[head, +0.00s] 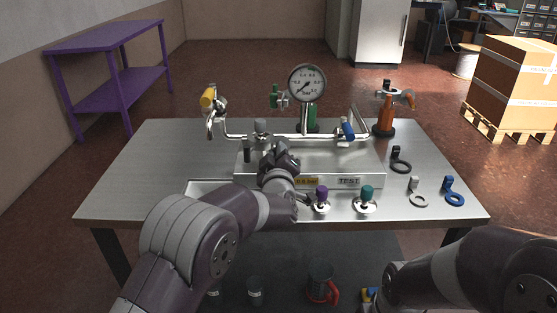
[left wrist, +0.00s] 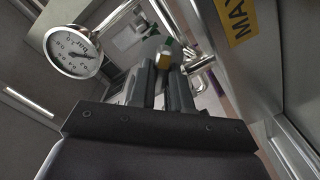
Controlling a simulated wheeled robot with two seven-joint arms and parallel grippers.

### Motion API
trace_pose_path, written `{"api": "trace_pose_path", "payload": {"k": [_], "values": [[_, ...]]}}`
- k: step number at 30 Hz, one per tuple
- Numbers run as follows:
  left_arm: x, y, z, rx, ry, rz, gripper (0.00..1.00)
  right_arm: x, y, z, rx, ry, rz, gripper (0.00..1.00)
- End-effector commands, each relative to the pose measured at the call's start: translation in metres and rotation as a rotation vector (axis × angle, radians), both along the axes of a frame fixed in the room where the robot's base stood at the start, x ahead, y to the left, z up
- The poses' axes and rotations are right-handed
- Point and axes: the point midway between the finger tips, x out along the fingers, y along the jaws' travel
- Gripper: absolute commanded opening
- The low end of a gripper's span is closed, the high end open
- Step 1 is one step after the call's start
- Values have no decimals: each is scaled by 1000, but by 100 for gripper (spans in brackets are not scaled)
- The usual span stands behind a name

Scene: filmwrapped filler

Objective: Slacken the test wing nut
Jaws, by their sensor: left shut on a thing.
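The low metal test block (head: 325,160) stands on the steel table, with a yellow label and a TEST plate (head: 348,181) on its front. My left gripper (head: 281,160) is over the left part of the block and hides what is under it. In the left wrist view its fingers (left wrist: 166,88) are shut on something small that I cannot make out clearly. An amber piece (left wrist: 163,61) shows at the fingertips, beside a metal pipe (left wrist: 200,62). I cannot tell for sure whether the wing nut is in the fingers. My right gripper is outside the view.
A pressure gauge (head: 307,83) rises behind the block. Purple (head: 321,194) and teal (head: 367,193) topped fittings stand in front. Several ring-shaped tools, one of them blue (head: 453,192), lie at the right. An orange fitting (head: 386,112) stands at the back right. The table's left side is clear.

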Motion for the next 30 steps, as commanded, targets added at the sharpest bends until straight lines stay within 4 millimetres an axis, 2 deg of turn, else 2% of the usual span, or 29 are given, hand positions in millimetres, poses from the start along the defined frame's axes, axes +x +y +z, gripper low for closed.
{"api": "trace_pose_path", "payload": {"k": [1, 30], "values": [[0, 1, -3, -44, -6, 0, 0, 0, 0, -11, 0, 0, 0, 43], [0, 2, -6, -968, -7, -2, 0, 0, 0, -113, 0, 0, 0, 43]]}}
